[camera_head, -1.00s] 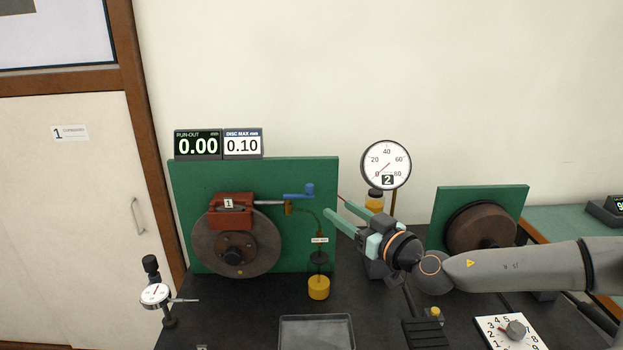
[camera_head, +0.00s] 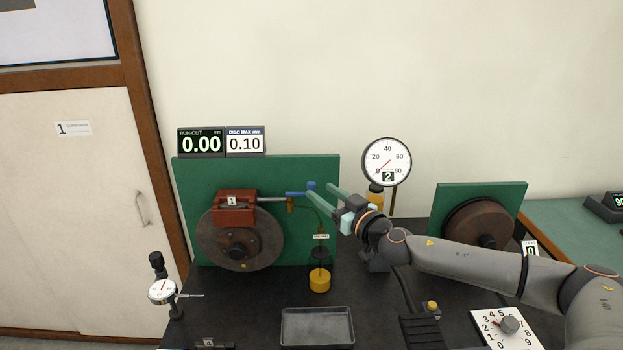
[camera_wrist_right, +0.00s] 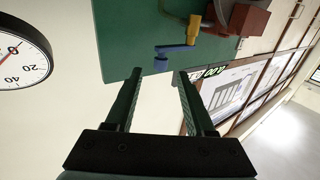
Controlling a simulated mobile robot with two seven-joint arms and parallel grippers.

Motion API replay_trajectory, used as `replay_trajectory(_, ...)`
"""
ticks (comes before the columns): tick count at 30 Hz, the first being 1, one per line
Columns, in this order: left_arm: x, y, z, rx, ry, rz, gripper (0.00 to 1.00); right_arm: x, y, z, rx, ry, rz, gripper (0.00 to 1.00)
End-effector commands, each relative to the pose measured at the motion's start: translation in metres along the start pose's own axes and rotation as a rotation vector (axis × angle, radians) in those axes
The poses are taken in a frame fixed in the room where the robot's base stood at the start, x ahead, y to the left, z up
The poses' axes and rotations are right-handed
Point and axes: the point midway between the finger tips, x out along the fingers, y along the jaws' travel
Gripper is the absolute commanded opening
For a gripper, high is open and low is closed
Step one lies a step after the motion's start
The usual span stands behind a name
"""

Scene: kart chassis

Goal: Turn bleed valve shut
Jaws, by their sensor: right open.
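The bleed valve appears to be the blue lever (camera_head: 296,194) with an upright knob at its right end, beside the red caliper (camera_head: 235,208) on the green board. My right gripper (camera_head: 319,188) is open, with its green fingers pointing up and left at the lever's knob end. In the right wrist view, the blue lever (camera_wrist_right: 176,51) lies just beyond the open fingertips (camera_wrist_right: 160,72), nearer the right-hand finger. Nothing is between the fingers, and I see no contact. My left gripper is out of view.
A round gauge (camera_head: 386,161) marked 2 stands right of the green board (camera_head: 190,180). A brown disc (camera_head: 240,240) and a yellow pot (camera_head: 320,280) are below the lever. A grey tray (camera_head: 317,342) and a dial indicator (camera_head: 162,291) stand in front.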

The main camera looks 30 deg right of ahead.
Motion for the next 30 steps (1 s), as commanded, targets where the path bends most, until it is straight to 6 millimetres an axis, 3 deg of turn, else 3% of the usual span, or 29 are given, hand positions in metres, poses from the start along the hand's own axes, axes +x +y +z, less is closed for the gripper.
replay_trajectory(6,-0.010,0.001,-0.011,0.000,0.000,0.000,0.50,0.031,-0.001,-0.004,0.001,0.003,-0.001,0.55)
replay_trajectory(12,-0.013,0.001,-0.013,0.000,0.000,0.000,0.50,0.048,-0.001,-0.001,0.001,0.001,-0.001,0.55)
replay_trajectory(25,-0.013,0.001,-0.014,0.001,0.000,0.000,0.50,0.054,-0.001,0.000,-0.001,0.000,-0.001,0.55)
replay_trajectory(30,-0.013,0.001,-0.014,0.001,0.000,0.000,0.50,0.054,-0.001,0.000,0.000,0.000,-0.001,0.35)
